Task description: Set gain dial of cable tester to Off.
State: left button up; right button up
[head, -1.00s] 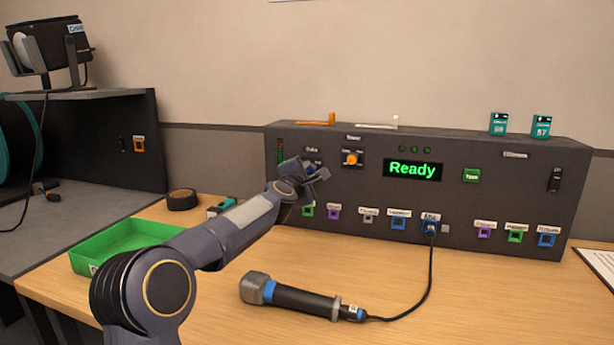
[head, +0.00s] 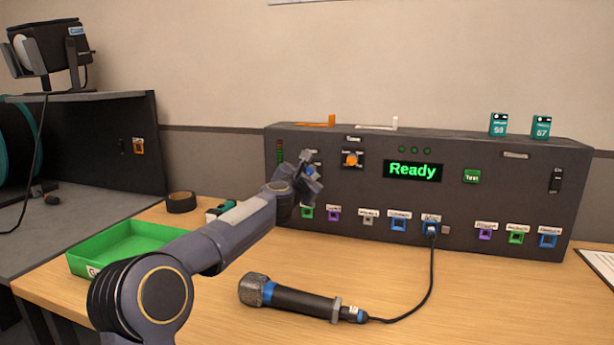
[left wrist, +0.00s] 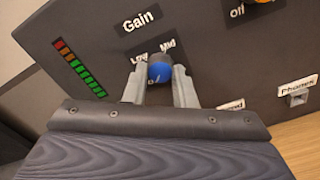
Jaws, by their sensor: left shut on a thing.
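The cable tester (head: 470,215) is a long dark grey panel at the back of the table, with a green "Ready" display. In the left wrist view the gain dial (left wrist: 160,72) is a blue knob below the "Gain" label, with "Low" and "Mid" beside it. My left gripper (left wrist: 158,80) is shut on this dial, one finger on each side. In the head view my left gripper (head: 309,172) is at the panel's left part and covers most of the dial. The gain dial's other labels and its pointer are not clear. My right gripper is not in view.
An orange dial (head: 351,159) sits just right of the gain dial, with an "Off" label beside it in the wrist view. A cabled microphone (head: 290,298) lies in front of the panel. A green tray (head: 120,248) and black tape roll (head: 181,202) stand left.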

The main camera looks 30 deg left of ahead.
pick_arm(q)
jog(key=shift+f, duration=0.15)
jog(key=o, duration=1)
jog(key=shift+s, duration=0.1)
jog(key=shift+s+b, duration=0.3)
jog(key=shift+s, duration=0.05)
jog(key=b+v, duration=0.2)
jog(key=v, duration=0.5)
